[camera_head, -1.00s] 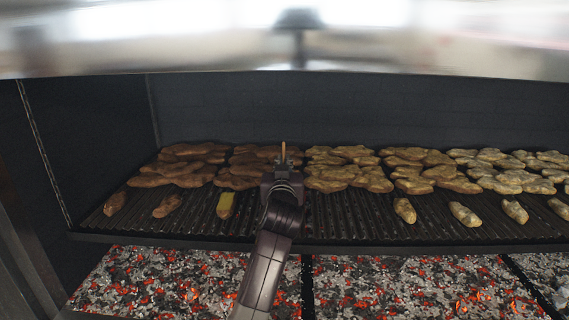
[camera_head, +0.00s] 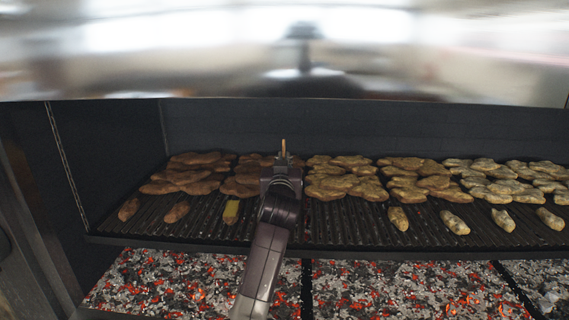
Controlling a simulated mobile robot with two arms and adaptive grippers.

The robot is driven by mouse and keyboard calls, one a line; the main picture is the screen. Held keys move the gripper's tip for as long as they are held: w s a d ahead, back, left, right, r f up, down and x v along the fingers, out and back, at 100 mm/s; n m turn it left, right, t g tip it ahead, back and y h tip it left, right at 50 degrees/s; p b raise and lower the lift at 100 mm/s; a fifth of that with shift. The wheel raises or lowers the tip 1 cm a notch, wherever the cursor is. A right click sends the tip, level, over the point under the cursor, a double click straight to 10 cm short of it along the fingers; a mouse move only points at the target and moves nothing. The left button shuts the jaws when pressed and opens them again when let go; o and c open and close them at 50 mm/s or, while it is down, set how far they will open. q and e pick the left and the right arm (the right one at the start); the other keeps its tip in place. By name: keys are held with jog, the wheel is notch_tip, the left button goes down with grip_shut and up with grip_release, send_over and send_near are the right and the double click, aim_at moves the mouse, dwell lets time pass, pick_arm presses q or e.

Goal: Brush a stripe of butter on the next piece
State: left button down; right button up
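A front row of single pieces lies spaced out on the ridged grill grate (camera_head: 345,225). One piece at the left (camera_head: 231,211) has a yellow stripe of butter on top. Two browner pieces (camera_head: 176,211) lie to its left without yellow. Several paler pieces (camera_head: 398,218) lie to the right. My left gripper (camera_head: 283,160) is seen from behind, over the grate to the right of the yellow-striped piece. A thin tan stick-like thing (camera_head: 283,146) rises at its tip; the fingers are too hidden to tell their grip. My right gripper is not in view.
Piles of browned pieces (camera_head: 185,172) and paler pieces (camera_head: 345,180) cover the back of the grate. Glowing coals (camera_head: 370,288) lie below the front edge. A shiny metal hood (camera_head: 200,55) hangs above. A dark wall closes the left side.

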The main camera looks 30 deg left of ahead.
pick_arm(q)
notch_tip(320, 180, up, 2)
jog(key=shift+s+p, duration=0.1)
jog(key=shift+p, duration=0.35)
jog(key=shift+r, duration=0.1)
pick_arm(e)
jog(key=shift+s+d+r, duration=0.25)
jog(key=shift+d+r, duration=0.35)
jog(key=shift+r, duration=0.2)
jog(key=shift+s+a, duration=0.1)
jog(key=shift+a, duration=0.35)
